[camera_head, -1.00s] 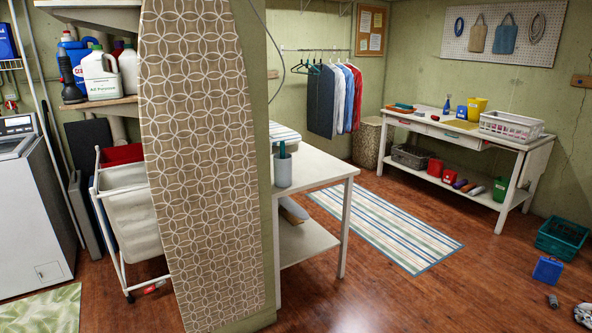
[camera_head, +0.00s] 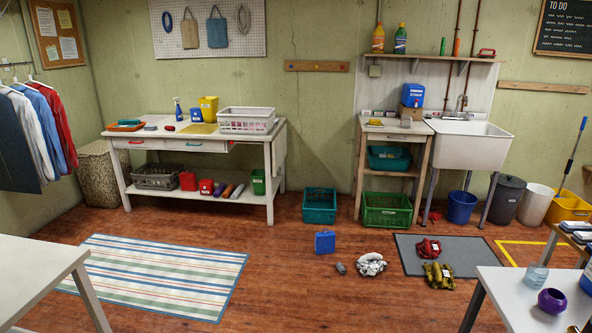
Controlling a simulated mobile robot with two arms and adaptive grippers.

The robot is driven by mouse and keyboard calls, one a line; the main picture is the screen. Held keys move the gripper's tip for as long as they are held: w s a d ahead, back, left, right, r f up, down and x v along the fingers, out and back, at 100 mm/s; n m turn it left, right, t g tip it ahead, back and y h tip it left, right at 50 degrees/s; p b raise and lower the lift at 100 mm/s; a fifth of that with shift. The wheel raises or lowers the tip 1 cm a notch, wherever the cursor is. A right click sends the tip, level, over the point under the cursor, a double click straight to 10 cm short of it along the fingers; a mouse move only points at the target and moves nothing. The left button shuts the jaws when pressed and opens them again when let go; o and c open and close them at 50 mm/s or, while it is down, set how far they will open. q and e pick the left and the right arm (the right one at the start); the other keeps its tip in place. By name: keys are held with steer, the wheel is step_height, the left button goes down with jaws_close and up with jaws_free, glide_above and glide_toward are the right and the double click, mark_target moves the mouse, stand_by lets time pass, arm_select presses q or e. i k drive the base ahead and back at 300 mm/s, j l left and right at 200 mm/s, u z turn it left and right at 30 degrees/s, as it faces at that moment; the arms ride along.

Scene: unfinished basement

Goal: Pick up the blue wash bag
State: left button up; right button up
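A small bright blue boxy item (camera_head: 325,242) stands upright on the wood floor near the middle of the view. It looks like the blue wash bag, though it is too small to be sure. A crumpled white and grey cloth (camera_head: 371,265) and a small dark grey item (camera_head: 341,268) lie close to it on the floor. A blue-grey bag (camera_head: 217,32) also hangs on the pegboard at the back wall. Neither of my grippers is in view.
A white workbench (camera_head: 196,143) stands behind, with a teal crate (camera_head: 320,205) and green crate (camera_head: 387,222) to its right. A grey mat (camera_head: 420,246) bears red and olive bundles. Tables stand at front left (camera_head: 35,265) and front right (camera_head: 520,290). A striped rug (camera_head: 160,275) lies flat; floor between is clear.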

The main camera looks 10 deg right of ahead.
mark_target(324, 242)
steer(key=i+z, duration=0.5)
steer(key=i, duration=1.65)
